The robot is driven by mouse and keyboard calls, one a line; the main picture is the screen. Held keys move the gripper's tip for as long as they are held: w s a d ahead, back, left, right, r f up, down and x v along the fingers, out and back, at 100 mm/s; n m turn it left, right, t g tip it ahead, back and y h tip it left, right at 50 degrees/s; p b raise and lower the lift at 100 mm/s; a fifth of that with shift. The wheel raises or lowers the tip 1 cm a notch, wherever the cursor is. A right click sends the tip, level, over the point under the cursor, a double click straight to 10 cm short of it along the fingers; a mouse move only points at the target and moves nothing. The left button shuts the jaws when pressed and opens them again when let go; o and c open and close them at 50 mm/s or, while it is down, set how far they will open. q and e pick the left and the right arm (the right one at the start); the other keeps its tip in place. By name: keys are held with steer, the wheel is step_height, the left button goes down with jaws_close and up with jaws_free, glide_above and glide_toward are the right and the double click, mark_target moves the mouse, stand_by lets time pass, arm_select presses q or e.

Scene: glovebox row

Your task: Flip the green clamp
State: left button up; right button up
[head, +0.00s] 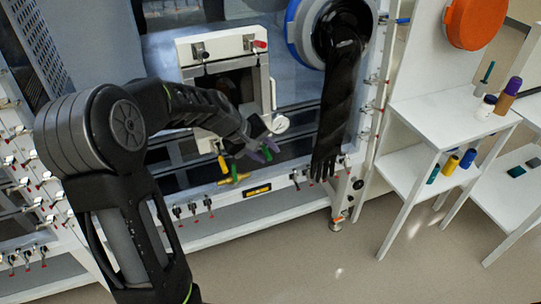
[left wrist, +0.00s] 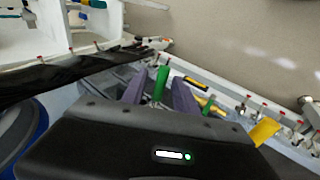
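A green clamp handle (left wrist: 161,84) stands between the two purple fingers of my left gripper (left wrist: 158,88) in the left wrist view. Gaps show on both sides of it, so the fingers look open around or just behind it. In the head view my left gripper (head: 267,152) is at the lower front edge of the glovebox, with a bit of green between its fingers. Another green handle (head: 234,172) stands to its left; it also shows in the left wrist view (left wrist: 208,106). The clamp bases are partly hidden. My right gripper is not in view.
A yellow handle (head: 222,165) stands left of the gripper. A long black glove (head: 335,100) hangs from a port to the right. A small white door (head: 272,95) with a round knob is just above. White shelves (head: 445,115) with bottles stand at the right.

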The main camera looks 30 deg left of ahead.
mark_target(265, 152)
arm_select(q)
steer(key=v, duration=0.4)
steer(key=shift+s+r, duration=0.1)
steer(key=shift+r, duration=0.05)
stand_by(0.8)
